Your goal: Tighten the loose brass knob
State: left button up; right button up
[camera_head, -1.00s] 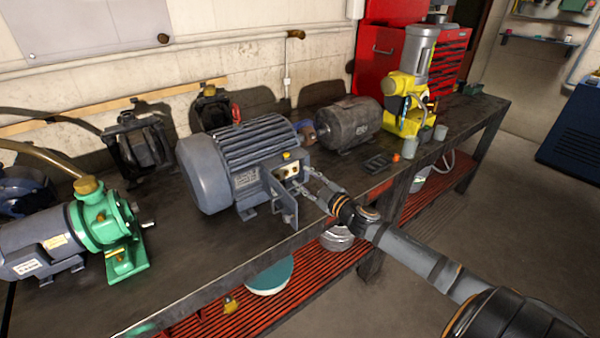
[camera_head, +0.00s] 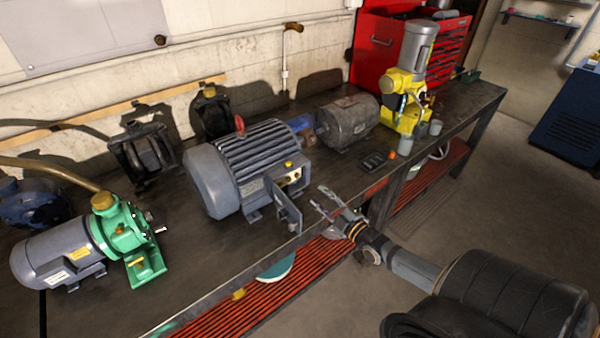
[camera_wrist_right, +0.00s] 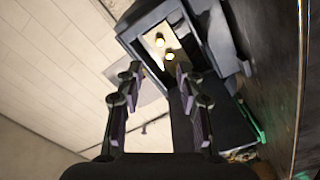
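A large grey finned motor (camera_head: 212,180) stands mid-bench. Its open terminal box (camera_head: 289,184) faces the bench's front edge. Small brass knobs show in the box: in the right wrist view one knob (camera_wrist_right: 160,40) is farther up and another knob (camera_wrist_right: 169,56) lies just below it. I cannot tell which is loose. My left gripper is out of view.
A green-and-grey pump motor (camera_head: 70,250) stands at the left and a dark motor (camera_head: 347,121) behind to the right. A yellow machine (camera_head: 403,100) stands farther right. A plate stands up at the box's front side. The floor in front of the bench is clear.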

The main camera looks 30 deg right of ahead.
aim_at(298, 177)
jog(key=w+b, duration=0.2)
jog(key=w, duration=0.1)
jog(key=w+b, duration=0.3)
jog(key=w, duration=0.1)
jog(key=w+b, duration=0.2)
jog(key=w, duration=0.1)
jog(key=shift+w+a+b, duration=0.15)
jog(key=shift+a+b, duration=0.2)
jog(key=shift+a, duration=0.05)
grip_shut()
